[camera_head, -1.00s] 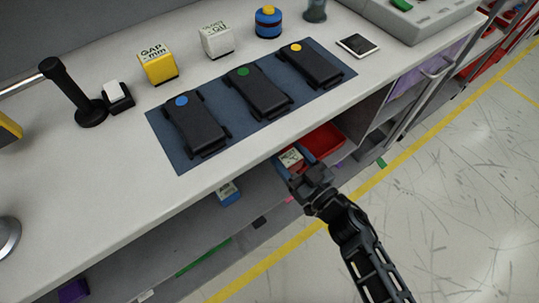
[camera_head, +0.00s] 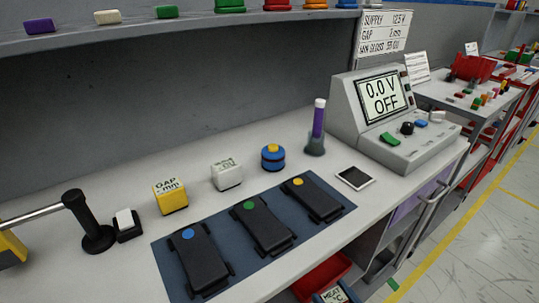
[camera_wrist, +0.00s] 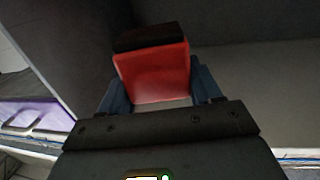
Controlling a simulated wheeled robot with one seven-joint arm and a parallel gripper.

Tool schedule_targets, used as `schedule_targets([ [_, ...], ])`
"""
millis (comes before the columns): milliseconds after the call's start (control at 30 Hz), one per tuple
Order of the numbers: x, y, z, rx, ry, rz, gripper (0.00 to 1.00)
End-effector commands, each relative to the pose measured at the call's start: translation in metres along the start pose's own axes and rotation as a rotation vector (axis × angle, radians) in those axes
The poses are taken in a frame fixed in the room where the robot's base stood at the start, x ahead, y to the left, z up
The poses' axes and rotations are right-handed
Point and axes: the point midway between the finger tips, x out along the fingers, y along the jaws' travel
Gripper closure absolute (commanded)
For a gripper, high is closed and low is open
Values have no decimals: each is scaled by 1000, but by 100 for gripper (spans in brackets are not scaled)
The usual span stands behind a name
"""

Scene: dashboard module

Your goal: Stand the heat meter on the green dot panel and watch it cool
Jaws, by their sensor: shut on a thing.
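The green dot panel (camera_head: 266,229) is a dark slab with a green dot at its back end. It is the middle of three like slabs on a blue-grey mat, and nothing stands on it. In the wrist view my gripper (camera_wrist: 158,92) is shut on a red block with a dark top, which I take to be the heat meter (camera_wrist: 153,70). Blue finger parts flank it.
The slabs with a blue dot (camera_head: 200,262) and a yellow dot (camera_head: 314,200) flank the panel. Behind stand a yellow GAP block (camera_head: 170,196), a white block (camera_head: 227,177) and a blue knob (camera_head: 272,160). The supply unit reads 0.0 V OFF.

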Motion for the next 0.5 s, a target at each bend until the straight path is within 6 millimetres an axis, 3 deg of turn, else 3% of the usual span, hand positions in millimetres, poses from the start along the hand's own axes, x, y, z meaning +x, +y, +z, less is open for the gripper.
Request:
schedule_targets([
  [500,-28,32,15,7,-7,217,72],
])
